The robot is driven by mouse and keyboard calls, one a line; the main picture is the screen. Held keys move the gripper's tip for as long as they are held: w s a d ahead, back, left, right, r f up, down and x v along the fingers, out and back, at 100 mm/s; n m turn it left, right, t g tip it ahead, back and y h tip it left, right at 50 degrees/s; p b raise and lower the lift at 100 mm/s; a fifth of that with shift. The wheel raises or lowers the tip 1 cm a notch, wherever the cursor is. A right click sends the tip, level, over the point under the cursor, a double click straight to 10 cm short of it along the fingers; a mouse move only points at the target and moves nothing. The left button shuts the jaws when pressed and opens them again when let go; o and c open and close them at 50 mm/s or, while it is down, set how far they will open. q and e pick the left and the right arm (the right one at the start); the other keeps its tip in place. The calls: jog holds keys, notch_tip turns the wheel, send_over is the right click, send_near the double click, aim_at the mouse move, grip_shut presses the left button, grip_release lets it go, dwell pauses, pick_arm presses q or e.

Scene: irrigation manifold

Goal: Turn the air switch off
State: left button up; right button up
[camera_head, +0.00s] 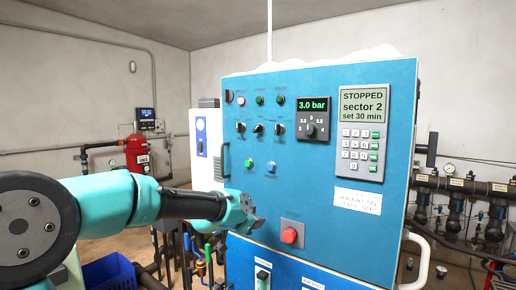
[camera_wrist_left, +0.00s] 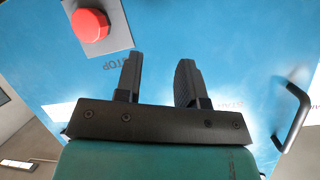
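The blue control cabinet (camera_head: 330,215) carries a row of small black rotary switches, one on the left (camera_head: 240,127), one in the middle (camera_head: 258,128) and one on the right (camera_head: 279,128). A white-plated switch (camera_head: 263,276) shows low on the cabinet, partly cut off by the frame. The labels are too small to read, so I cannot tell which is the air switch. My left gripper (camera_head: 257,216) is in front of the cabinet's lower left, below the rotary switches. In the left wrist view its two fingers (camera_wrist_left: 157,70) are apart with nothing between them. My right gripper is not in view.
A red stop button (camera_head: 289,236) is right of my left gripper; it also shows in the left wrist view (camera_wrist_left: 90,25). A keypad panel (camera_head: 362,143) reads STOPPED, and a display (camera_head: 312,105) reads 3.0 bar. Pipes (camera_head: 465,187) stand at right, a blue crate (camera_head: 108,272) at left.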

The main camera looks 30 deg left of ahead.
aim_at(255, 129)
pick_arm(q)
jog(key=s+a+r+m+t, duration=0.1)
jog(key=s+r, duration=0.4)
jog(key=r, duration=0.8)
jog(key=s+a+r+m+t, duration=0.2)
jog(key=s+r, duration=0.4)
jog(key=r, duration=0.7)
jog(key=shift+s+a+t, duration=0.15)
jog(key=shift+a+t, duration=0.65)
jog(key=shift+a, duration=0.3)
jog(key=shift+r, duration=0.1)
jog(key=w, duration=0.5)
jog(key=w+d, duration=0.1)
jog(key=w, duration=0.5)
jog(key=w+d, duration=0.1)
jog(key=w, duration=0.5)
jog(key=shift+w+d, duration=0.1)
jog(key=shift+w, duration=0.1)
jog(key=shift+c, duration=0.5)
jog(key=c, duration=0.5)
